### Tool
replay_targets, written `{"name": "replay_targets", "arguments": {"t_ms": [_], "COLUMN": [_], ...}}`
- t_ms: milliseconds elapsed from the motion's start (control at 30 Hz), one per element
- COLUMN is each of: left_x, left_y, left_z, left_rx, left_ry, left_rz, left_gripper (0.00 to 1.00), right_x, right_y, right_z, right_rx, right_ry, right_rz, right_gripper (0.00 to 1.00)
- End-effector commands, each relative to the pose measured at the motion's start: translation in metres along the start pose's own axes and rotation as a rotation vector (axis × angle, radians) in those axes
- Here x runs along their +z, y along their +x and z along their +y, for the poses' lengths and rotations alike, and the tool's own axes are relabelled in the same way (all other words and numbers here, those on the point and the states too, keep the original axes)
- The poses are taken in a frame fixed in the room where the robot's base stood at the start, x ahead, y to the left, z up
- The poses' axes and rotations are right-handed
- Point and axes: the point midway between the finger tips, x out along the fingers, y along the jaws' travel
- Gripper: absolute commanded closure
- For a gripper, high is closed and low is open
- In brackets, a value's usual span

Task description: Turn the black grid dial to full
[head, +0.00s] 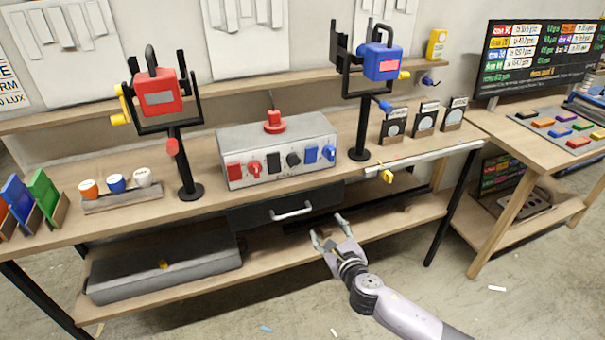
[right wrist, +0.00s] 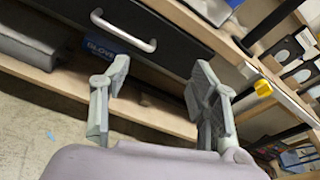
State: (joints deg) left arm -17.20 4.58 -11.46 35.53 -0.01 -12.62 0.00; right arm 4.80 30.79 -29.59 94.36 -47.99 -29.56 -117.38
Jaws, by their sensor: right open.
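The black dial (head: 293,159) is a round knob on the front of the grey control box (head: 320,128), between a black square panel (head: 273,163) and a blue square panel (head: 311,154). Its pointer setting is too small to read. My right gripper (head: 328,228) is open and empty, below and to the right of the dial, in front of the bench's lower part and apart from the box. In the right wrist view its two fingers (right wrist: 160,78) stand wide apart with nothing between them. My left gripper is not in view.
A dark drawer (head: 255,217) with a pale handle (head: 291,211) hangs under the benchtop, close to my right gripper. A red dial (head: 254,168) and a blue dial (head: 328,152) share the box front. Black stands (head: 184,160) flank the box. The floor in front is mostly clear.

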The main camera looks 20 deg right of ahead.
Motion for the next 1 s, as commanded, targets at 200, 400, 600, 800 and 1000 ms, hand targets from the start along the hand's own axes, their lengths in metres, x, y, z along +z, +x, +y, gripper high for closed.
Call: {"name": "replay_targets", "arguments": {"t_ms": [200, 400, 600, 800, 1000], "left_x": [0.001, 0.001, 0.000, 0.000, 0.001], "left_y": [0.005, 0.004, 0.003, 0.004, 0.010], "left_z": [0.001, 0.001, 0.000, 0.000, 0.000], "left_rx": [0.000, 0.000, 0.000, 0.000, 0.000], "left_ry": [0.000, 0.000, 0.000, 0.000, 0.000], "left_rz": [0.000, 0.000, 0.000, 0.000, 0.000], "left_gripper": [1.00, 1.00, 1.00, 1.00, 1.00], "right_x": [0.086, 0.101, 0.108, 0.116, 0.124], "right_y": [-0.011, -0.005, 0.029, 0.069, 0.107], "right_z": [-0.005, -0.007, -0.007, -0.007, -0.007], "right_rx": [-0.045, -0.061, -0.061, -0.060, -0.060], "right_ry": [-0.394, -0.458, -0.453, -0.451, -0.450], "right_rz": [-0.191, -0.217, -0.214, -0.214, -0.214], "right_gripper": [0.45, 0.45, 0.45, 0.45, 0.45]}}
